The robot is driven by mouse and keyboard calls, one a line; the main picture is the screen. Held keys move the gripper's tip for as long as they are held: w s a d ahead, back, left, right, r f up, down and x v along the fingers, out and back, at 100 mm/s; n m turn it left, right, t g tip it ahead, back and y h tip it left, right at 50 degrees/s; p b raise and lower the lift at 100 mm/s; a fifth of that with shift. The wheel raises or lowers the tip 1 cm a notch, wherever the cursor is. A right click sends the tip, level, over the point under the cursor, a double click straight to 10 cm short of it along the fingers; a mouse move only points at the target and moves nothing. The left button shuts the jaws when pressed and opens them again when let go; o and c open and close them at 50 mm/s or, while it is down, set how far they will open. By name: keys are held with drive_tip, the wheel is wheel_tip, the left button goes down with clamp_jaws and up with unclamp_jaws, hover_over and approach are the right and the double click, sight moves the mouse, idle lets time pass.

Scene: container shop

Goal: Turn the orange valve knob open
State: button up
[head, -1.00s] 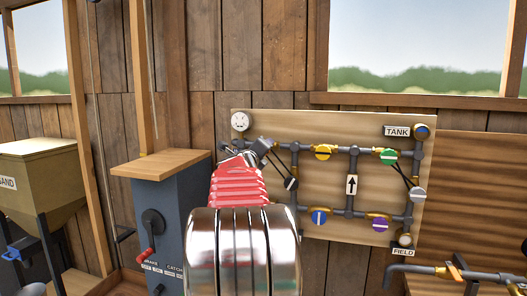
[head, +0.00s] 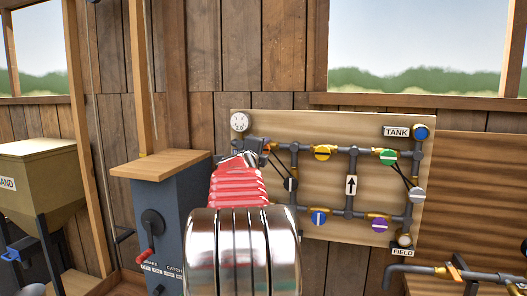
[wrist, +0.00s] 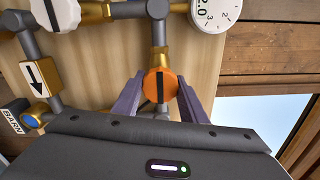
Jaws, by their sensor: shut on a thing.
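The orange valve knob (wrist: 160,92) is round with a dark stripe. In the wrist view it sits between the two purple-grey fingers of my gripper (wrist: 159,80), which is shut on it. The stripe runs up and down in that view, in line with the pipe above the knob. In the head view a small piece of orange (head: 267,147) shows at the tip of my gripper (head: 261,148); my arm hides most of the knob there.
The pipe board (head: 340,125) carries yellow, green, blue, purple and black-and-white knobs, a white gauge (head: 239,122) and a TANK label (head: 396,132). A grey cabinet (head: 150,195) with a red-handled crank stands left of my arm. A bench pipe (head: 440,270) is at lower right.

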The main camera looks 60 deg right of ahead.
drive_tip(key=shift+w+f, duration=0.15)
drive_tip(key=shift+f, duration=0.05)
drive_tip(key=o, duration=1.1)
drive_tip(key=shift+r, duration=0.1)
drive_tip(key=shift+c, duration=0.2)
drive_tip(key=shift+a, duration=0.1)
drive_tip(key=s+a, duration=0.2)
drive_tip(key=a, duration=1.1)
drive_tip(key=shift+s+a, duration=0.15)
drive_tip(key=shift+a, duration=0.1)
